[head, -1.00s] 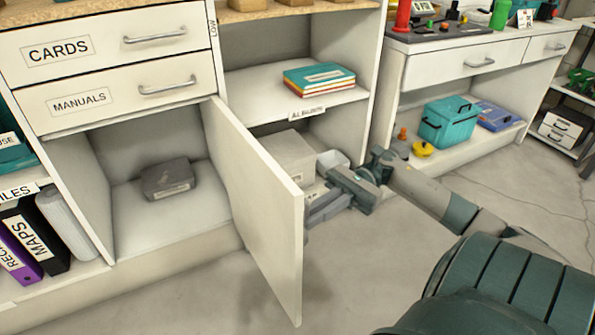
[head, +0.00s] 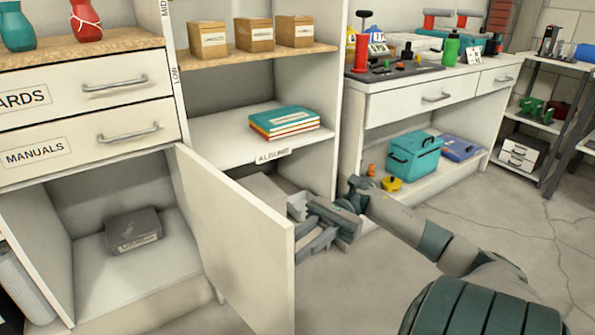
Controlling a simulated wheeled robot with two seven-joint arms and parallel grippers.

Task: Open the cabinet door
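The cabinet door (head: 238,243) stands swung out wide from the cabinet, below the drawers. Its hinge side is at the right of the opening. The open compartment (head: 100,275) shows a dark grey box (head: 133,230) on its floor. My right gripper (head: 306,226) is beside the door's outer face, on its right, near the free edge. Its fingers look spread apart with nothing between them. The door's handle is hidden from this side. My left gripper is not in view.
Drawers (head: 85,130) with bar handles sit above the compartment. A shelf (head: 225,140) with coloured books (head: 285,122) is right of the door. A workbench (head: 430,100) with a teal toolbox (head: 413,155) stands farther right. The floor (head: 420,285) in front is clear.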

